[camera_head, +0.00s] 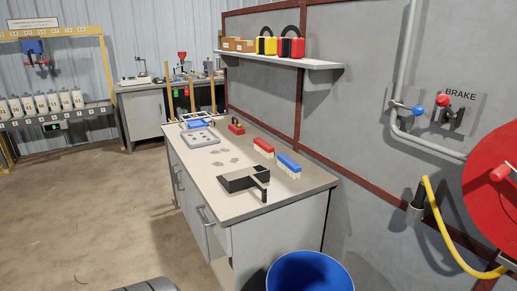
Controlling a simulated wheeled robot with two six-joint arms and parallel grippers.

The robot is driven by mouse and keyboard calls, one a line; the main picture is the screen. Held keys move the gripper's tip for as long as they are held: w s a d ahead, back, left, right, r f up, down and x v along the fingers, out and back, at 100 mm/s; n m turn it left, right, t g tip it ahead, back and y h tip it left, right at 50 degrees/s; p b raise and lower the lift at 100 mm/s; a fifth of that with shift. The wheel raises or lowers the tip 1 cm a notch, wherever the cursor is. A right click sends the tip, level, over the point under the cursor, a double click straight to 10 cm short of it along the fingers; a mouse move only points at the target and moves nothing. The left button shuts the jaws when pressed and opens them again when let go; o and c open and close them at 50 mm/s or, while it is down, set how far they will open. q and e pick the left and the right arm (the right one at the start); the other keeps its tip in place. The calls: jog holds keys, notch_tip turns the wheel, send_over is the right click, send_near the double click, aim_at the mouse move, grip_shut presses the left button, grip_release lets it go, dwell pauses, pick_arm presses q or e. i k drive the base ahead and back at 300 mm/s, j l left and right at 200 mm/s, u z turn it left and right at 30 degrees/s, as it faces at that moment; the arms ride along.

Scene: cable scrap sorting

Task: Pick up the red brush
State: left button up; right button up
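The red brush (264,145) has a red block back and pale bristles. It stands bristles down on the grey workbench top (215,193), near the wall, in the head view. A similar blue brush (289,162) stands close to it on the right, nearer the front end of the bench. Neither of my grippers is in view, and nothing touches the red brush.
A dark dustpan-like object (238,184) lies in front of the brushes. A tray (199,138) and a small red tool (236,128) lie farther back. A shelf (290,61) juts above. A blue bin (327,283) stands by the bench end. The floor left is mostly clear.

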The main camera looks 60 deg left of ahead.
aim_at(268, 150)
jog(key=u, duration=1.75)
